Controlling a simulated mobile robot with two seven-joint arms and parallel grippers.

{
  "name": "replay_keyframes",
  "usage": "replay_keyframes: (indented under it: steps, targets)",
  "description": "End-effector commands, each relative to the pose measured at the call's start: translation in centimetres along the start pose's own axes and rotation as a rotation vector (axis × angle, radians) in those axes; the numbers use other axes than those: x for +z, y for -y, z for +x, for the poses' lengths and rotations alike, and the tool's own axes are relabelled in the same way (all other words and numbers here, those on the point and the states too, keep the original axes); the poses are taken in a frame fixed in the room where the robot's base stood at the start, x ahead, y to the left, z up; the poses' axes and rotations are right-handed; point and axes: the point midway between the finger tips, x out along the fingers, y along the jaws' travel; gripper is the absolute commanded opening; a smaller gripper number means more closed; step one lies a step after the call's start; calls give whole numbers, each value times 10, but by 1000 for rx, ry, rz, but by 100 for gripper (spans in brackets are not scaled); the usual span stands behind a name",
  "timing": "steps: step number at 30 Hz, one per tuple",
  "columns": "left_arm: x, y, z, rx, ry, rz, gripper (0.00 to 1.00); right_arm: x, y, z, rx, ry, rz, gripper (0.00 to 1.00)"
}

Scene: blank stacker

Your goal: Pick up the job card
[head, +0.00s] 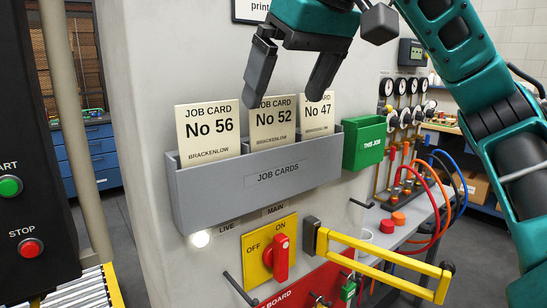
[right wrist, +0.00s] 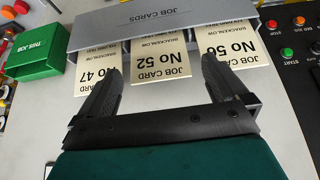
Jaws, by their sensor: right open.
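Three cream job cards stand upright in a grey wall rack marked JOB CARDS (head: 258,178): the No 56 card (head: 208,130) at left, the No 52 card (head: 272,126) in the middle and the No 47 card (head: 318,112) at right. My right gripper (head: 288,98) is open above the rack, its fingers pointing down around the tops of the cards. In the right wrist view the open fingers (right wrist: 158,75) lie either side of the No 52 card (right wrist: 160,62), with nothing held between them. My left gripper is not in view.
A green THIS JOB box (head: 364,143) is fixed right of the rack. Below are a red switch on a yellow plate (head: 269,250) and a yellow hinged bar (head: 385,255). Gauges and coloured hoses (head: 440,200) stand at right, and a black START/STOP panel (head: 30,200) at left.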

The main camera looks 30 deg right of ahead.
Motion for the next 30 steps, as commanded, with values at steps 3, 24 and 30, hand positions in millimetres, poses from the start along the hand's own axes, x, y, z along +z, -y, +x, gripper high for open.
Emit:
replay_keyframes:
  steps: [3, 24, 30]
  targets:
    - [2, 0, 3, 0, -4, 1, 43, 0, 0, 9, -2, 2, -1, 100]
    - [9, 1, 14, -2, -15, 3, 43, -3, -3, 53, -1, -1, 0, 93]
    - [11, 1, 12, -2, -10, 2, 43, -3, -3, 53, -1, 0, 0, 74]
